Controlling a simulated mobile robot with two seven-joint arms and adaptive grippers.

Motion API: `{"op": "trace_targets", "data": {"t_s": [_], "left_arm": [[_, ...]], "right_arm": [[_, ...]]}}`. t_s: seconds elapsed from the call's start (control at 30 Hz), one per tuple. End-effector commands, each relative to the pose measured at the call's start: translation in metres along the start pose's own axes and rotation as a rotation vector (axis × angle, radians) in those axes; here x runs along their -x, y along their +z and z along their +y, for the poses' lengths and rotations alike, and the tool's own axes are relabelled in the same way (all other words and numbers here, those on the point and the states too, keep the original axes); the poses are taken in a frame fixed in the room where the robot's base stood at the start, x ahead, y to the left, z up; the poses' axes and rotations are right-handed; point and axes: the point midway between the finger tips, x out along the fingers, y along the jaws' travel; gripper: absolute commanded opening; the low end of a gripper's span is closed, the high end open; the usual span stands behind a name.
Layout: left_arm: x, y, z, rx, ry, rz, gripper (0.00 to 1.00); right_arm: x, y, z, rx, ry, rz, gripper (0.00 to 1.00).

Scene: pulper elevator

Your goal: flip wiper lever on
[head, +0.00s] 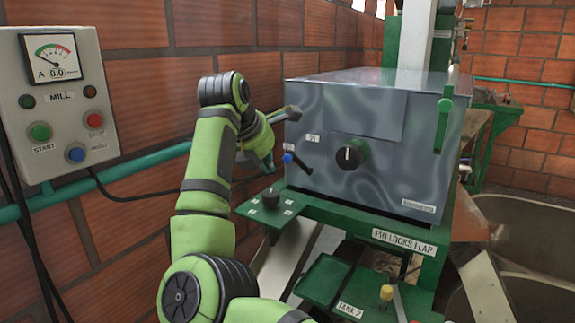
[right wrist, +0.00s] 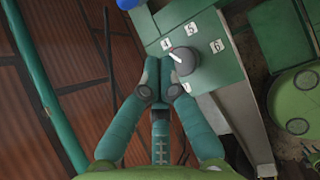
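No legible label tells me which lever is the wiper lever. A short lever with a blue tip (head: 288,158) sticks out of the lower left of the grey machine's front. A blue round tip (right wrist: 126,4) shows at the top edge of the right wrist view. A green upright lever (head: 443,122) stands at the front's right edge. My right gripper (head: 268,166) is left of the blue-tipped lever, apart from it. In the right wrist view its teal fingers (right wrist: 159,66) are together, with nothing seen between them. My left gripper is not in view.
A dark knob (head: 271,198) on a numbered green panel lies below my right gripper; in the right wrist view this knob (right wrist: 184,61) is close beside the fingertips. A large dial (head: 352,154) is mid-front. A yellow-topped lever (head: 386,293) is lower. A mill control box (head: 62,105) hangs left.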

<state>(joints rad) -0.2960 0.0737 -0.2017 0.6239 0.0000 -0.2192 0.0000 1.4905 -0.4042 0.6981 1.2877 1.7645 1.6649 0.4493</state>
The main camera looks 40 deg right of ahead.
Motion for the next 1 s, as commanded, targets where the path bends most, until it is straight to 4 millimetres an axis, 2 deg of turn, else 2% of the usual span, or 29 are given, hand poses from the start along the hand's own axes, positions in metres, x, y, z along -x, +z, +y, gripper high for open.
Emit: {"op": "trace_targets", "data": {"t_s": [0.23,0.37,0.47,0.83,0.9,1.0], "left_arm": [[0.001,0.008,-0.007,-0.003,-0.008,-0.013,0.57],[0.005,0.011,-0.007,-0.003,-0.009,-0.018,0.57],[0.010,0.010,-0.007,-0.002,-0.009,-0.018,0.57],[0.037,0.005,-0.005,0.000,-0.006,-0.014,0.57],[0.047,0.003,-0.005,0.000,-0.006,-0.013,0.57],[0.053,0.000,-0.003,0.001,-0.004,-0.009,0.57]], "right_arm": [[-0.001,0.001,0.000,0.001,-0.002,-0.003,0.00],[-0.011,0.001,-0.001,0.001,-0.004,-0.002,0.00],[-0.026,0.002,-0.002,0.001,-0.007,-0.003,0.00],[-0.102,0.004,-0.002,0.002,-0.007,-0.005,0.00],[-0.087,0.018,0.000,-0.002,-0.001,-0.009,0.00],[-0.081,0.026,-0.001,-0.001,-0.003,-0.006,0.00]]}}
